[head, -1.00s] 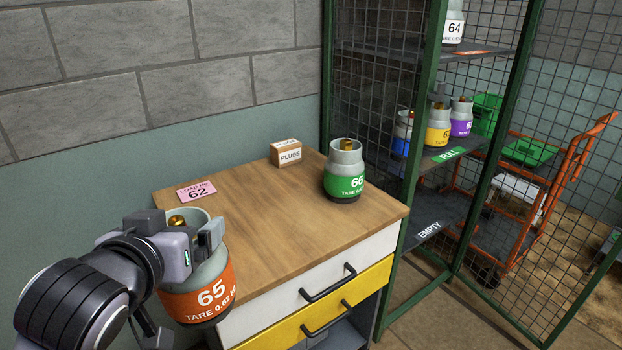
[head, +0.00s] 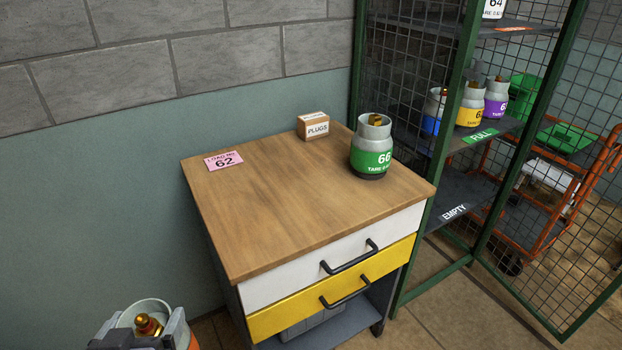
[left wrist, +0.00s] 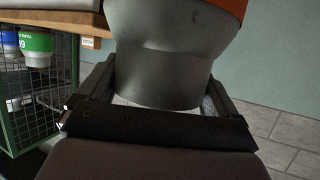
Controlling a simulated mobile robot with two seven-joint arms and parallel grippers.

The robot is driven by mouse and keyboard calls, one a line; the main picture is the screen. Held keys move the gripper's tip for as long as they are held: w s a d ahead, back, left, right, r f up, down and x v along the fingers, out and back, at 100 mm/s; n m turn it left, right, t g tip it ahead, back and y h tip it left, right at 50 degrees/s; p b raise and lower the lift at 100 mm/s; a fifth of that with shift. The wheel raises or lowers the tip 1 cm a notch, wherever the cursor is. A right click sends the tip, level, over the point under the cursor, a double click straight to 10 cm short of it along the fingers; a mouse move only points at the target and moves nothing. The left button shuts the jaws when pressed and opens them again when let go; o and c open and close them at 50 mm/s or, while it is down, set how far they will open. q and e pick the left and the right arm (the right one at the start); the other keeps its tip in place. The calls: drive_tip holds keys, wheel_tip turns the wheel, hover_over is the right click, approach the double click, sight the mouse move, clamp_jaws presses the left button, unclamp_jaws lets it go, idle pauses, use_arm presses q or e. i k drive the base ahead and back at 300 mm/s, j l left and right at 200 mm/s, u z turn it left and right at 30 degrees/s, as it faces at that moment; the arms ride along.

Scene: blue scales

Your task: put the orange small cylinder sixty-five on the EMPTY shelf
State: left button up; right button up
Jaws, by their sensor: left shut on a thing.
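The orange small cylinder sixty-five (head: 148,317) shows at the bottom left of the head view, mostly cut off by the frame edge; its brass valve and grey collar show. My left gripper (head: 140,340) is shut on its collar. In the left wrist view the grey cylinder (left wrist: 170,60) with its orange band fills the middle, between the fingers of my left gripper (left wrist: 160,105). The EMPTY shelf (head: 463,194) is the low dark shelf in the green mesh cage at the right; its visible part is bare. My right gripper is not in view.
A wooden-topped drawer cabinet (head: 290,215) stands between the cylinder and the cage. On it are a green cylinder 66 (head: 371,150), a PLUGS box (head: 313,126) and a pink card (head: 223,161). The FULL shelf (head: 483,137) holds several cylinders. An open mesh door (head: 560,230) stands at right.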

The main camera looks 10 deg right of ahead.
sight(437, 203)
drive_tip(key=u, duration=0.5)
drive_tip(key=l+u, duration=0.15)
drive_tip(key=u, duration=0.35)
drive_tip(key=l+u, duration=0.1)
drive_tip(key=u, duration=0.4)
drive_tip(key=k+l+u, duration=0.1)
drive_tip(key=l+u, duration=0.2)
drive_tip(key=u, duration=0.15)
drive_tip(key=k+l+u, duration=0.15)
drive_tip(key=u, duration=0.3)
drive_tip(key=k+l+u, duration=0.2)
drive_tip(key=u, duration=0.25)
drive_tip(key=k+l+u, duration=0.3)
drive_tip(key=k+u, duration=0.1)
drive_tip(key=u, duration=0.2)
drive_tip(key=k+l+z, duration=0.2)
drive_tip(key=k+z, duration=0.15)
drive_tip(key=k, duration=0.15)
drive_tip(key=k+z, duration=0.15)
drive_tip(key=z, duration=0.3)
drive_tip(key=k+l+z, duration=0.1)
drive_tip(key=z, duration=0.3)
drive_tip(key=k+l+z, duration=0.1)
drive_tip(key=z, duration=0.35)
drive_tip(key=l+z, duration=0.25)
drive_tip(key=z, duration=0.15)
drive_tip(key=k, duration=0.05)
